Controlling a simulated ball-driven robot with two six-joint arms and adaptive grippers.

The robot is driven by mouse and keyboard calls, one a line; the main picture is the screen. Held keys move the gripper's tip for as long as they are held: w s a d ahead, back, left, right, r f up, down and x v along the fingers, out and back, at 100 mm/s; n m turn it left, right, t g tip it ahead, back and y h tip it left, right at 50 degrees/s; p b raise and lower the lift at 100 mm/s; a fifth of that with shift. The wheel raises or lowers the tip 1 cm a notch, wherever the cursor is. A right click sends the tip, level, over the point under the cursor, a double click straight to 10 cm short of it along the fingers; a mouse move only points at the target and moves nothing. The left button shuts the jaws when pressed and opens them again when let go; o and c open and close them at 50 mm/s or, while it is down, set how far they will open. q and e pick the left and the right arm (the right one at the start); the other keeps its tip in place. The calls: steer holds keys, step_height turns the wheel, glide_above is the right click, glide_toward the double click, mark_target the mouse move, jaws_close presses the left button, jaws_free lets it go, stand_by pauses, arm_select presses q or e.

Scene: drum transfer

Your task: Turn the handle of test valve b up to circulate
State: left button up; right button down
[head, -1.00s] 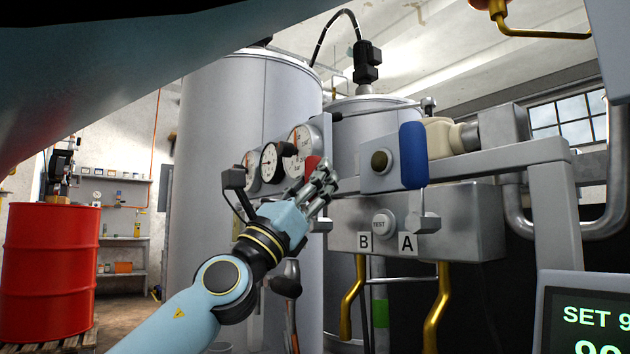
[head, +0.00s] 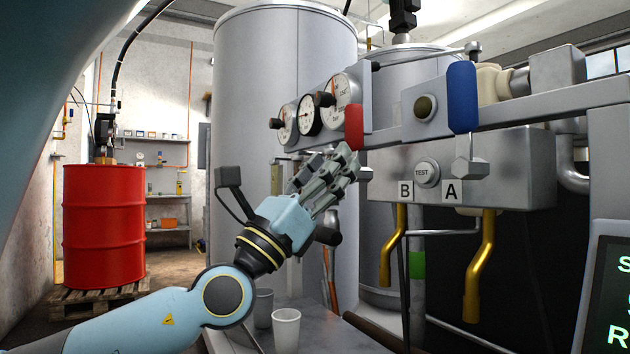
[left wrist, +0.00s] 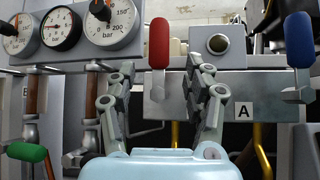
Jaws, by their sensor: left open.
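The red handle (head: 354,126) stands upright at the front of the grey test block, left of the plate marked B (head: 405,191); its lower part is hidden by my fingers in the head view. In the left wrist view the red handle (left wrist: 159,42) shows between and beyond the fingers, with its metal lever end below the grip. My left gripper (head: 338,168) is open and just below the red grip; the left wrist view shows its fingers (left wrist: 161,75) spread. I cannot tell whether they touch the lever. My right gripper is in neither view.
A blue handle (head: 462,98) stands upright above plate A (head: 452,191). Pressure gauges (head: 309,115) sit left of the red handle. A green handle (left wrist: 27,152) is low left in the wrist view. Brass spouts (head: 480,265), cups (head: 286,327) and a red drum (head: 104,225) are around.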

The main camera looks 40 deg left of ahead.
arm_select(q)
steer(key=shift+v, duration=1.7)
steer(key=shift+w, duration=0.1)
